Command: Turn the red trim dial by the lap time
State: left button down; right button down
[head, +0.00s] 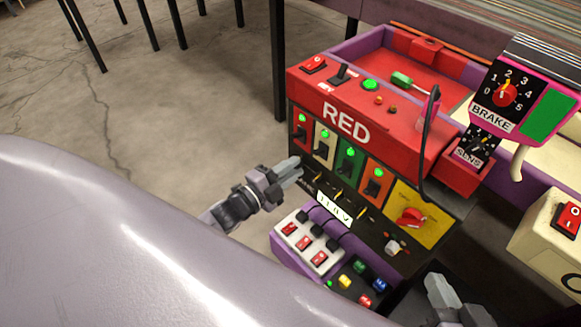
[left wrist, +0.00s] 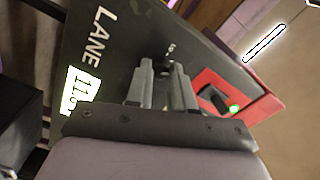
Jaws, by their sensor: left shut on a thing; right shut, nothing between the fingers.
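A small dark knob (left wrist: 165,68) sits between the fingertips of my left gripper (left wrist: 163,78) in the left wrist view, on the dark panel beside the lap time display (left wrist: 82,92). In the head view my left gripper (head: 290,168) reaches the panel's left edge, and its fingers hide the knob. The lit display (head: 335,208) shows below a row of dark knobs with yellow marks (head: 338,194). A red rotary handle (head: 411,217) sits on a yellow plate further right. My right gripper (head: 447,300) is shut and empty at the bottom.
The red box (head: 345,122) marked RED stands above several lit switches (head: 349,160). Below is a white block of red switches (head: 308,240), and coloured buttons (head: 360,267) beside it. A BRAKE dial box (head: 508,95) rises at right. Bare floor (head: 150,110) lies left.

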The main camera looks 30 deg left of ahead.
pick_arm(q)
jog(key=m, duration=0.4)
jog(key=shift+f, duration=0.1)
pick_arm(e)
jog(key=shift+f, duration=0.2)
pick_arm(q)
jog(key=shift+m, duration=0.3)
pick_arm(e)
jog(key=shift+a+r, duration=0.1)
pick_arm(q)
jog(key=c, duration=1)
grip_release()
pick_arm(e)
jog(key=shift+r, duration=0.1)
pick_arm(q)
jog(key=p+v, duration=0.1)
jog(key=v, duration=0.6)
pick_arm(e)
jog(key=shift+s+d+h, duration=0.3)
jog(key=shift+d+h, duration=0.1)
jog(key=shift+d, duration=0.3)
pick_arm(q)
jog(key=shift+s, duration=0.1)
